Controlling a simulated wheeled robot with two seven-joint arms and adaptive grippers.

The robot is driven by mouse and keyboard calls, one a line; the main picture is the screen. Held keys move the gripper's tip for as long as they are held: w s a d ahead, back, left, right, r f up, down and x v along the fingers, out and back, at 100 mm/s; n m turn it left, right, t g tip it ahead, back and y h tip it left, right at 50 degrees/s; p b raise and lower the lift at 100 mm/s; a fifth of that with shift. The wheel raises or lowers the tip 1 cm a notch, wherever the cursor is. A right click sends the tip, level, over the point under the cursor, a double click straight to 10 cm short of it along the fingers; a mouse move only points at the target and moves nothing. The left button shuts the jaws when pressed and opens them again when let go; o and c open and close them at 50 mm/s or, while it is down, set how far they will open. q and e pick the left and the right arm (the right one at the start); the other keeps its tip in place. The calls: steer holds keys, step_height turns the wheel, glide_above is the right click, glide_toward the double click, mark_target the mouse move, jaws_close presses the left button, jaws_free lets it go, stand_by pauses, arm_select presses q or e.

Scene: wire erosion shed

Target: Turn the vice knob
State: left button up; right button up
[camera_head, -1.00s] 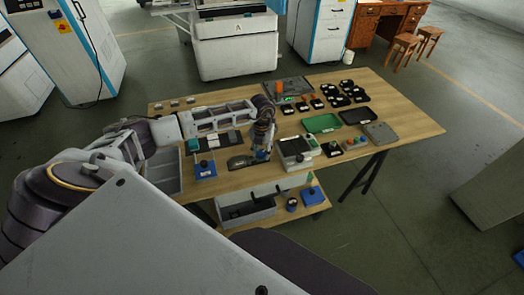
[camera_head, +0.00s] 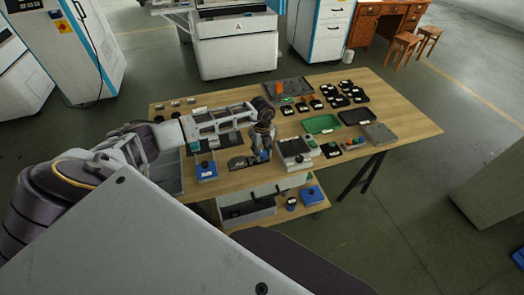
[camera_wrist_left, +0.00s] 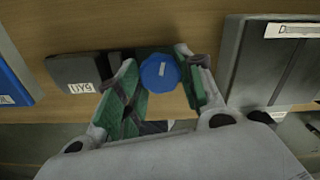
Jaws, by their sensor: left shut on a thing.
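The vice (camera_head: 237,164) stands near the front edge of the wooden table, a dark block with a pale label in the left wrist view (camera_wrist_left: 75,70). Its round blue knob (camera_wrist_left: 160,73) carries a short white mark and shows clearly in the left wrist view. My left gripper (camera_wrist_left: 158,64) has its green-padded fingers on either side of the knob and is shut on it. My right gripper is in neither view.
A grey boxy device (camera_head: 294,147) stands just right of the gripper, and a blue box (camera_head: 206,171) to its left. Green (camera_head: 322,124) and black (camera_head: 357,117) trays lie farther back. The wooden table (camera_head: 405,112) has bare room at its right end.

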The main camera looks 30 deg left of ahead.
mark_target(262, 153)
arm_select(q)
steer(key=shift+n+p, duration=0.3)
steer(key=shift+n, duration=1)
steer(key=o, duration=1)
steer(key=shift+r, duration=6.05)
